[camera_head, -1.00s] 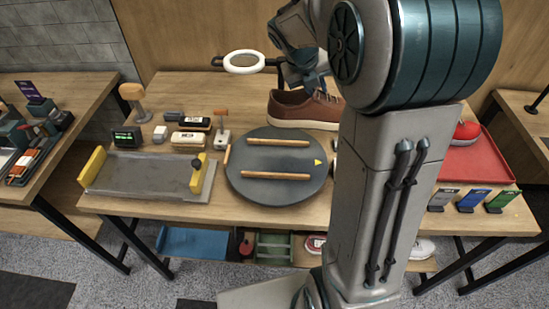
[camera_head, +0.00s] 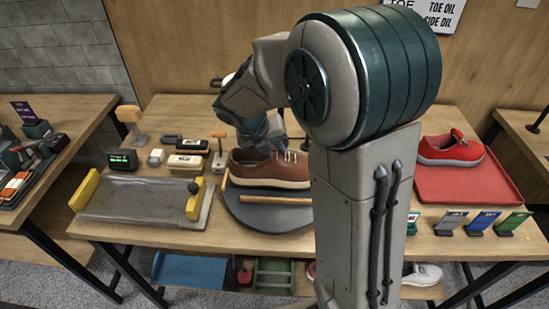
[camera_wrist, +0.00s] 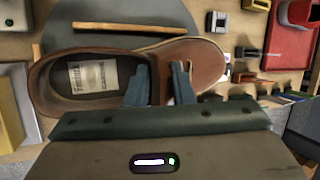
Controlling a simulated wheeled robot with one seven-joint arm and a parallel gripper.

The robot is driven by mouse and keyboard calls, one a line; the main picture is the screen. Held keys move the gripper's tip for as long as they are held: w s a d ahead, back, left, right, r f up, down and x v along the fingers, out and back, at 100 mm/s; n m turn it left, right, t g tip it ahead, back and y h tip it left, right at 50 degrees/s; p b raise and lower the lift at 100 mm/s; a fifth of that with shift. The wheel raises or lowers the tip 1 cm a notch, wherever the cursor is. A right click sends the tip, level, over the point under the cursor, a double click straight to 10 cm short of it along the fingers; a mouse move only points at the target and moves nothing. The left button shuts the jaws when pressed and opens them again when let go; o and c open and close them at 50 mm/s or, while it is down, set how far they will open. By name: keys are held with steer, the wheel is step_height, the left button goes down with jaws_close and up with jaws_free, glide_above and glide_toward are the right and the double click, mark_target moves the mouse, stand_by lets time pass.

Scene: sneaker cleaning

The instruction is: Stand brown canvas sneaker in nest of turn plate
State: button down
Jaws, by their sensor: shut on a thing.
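The brown sneaker (camera_head: 262,172) is upright with its toe to the right, over the back part of the turn plate. In the wrist view one bar (camera_wrist: 125,28) lies beside the sneaker. I cannot tell whether the sole touches the plate.
A grey tray with yellow ends (camera_head: 140,198) stands left of the plate. A small stand with an orange handle (camera_head: 219,150) is close to the sneaker's heel. A red sneaker (camera_head: 450,148) sits on a red tray (camera_head: 465,186) at right.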

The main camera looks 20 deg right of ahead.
steer(key=shift+f, duration=2)
steer(key=c, duration=1.2)
jaws_free()
steer(key=shift+c, duration=0.2)
steer(key=shift+r, duration=0.1)
steer(key=v, duration=1.1)
steer(key=s+d+m+y, duration=0.2)
steer(key=s+m, duration=0.7)
steer(key=m, duration=0.8)
steer(key=s+d+m+y, duration=0.3)
steer(key=s+m, duration=0.6)
steer(key=m, duration=0.8)
steer(key=shift+s+r, duration=0.15)
steer(key=shift+s, duration=0.25)
